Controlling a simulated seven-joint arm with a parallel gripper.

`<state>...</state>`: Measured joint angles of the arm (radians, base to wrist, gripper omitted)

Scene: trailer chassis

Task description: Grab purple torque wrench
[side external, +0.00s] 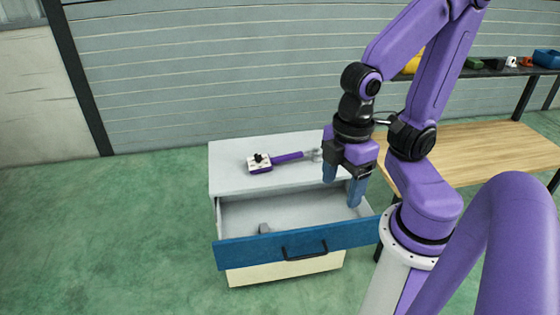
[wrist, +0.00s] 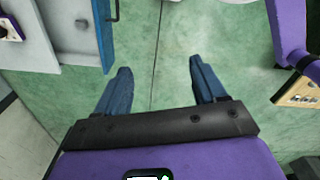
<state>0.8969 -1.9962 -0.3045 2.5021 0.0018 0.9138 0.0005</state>
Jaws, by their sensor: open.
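A purple torque wrench (side external: 287,157) lies on top of the light grey cabinet (side external: 228,178). Its white-and-purple end with a dark knob is at the left, and its grey head is at the right. My gripper (side external: 342,194) is open and empty, pointing down to the right of the wrench, near the right end of the open drawer. In the wrist view, my gripper (wrist: 158,75) has its two blue fingers spread with green floor between them. Only a piece of the wrench (wrist: 9,30) shows there, cut off at the upper left edge.
The cabinet's blue-fronted drawer (side external: 250,251) is pulled out, with a small grey object (side external: 264,228) inside. A wooden table (side external: 490,150) stands to the right, with a shelf of coloured items behind it. The green floor (side external: 110,230) at left is clear.

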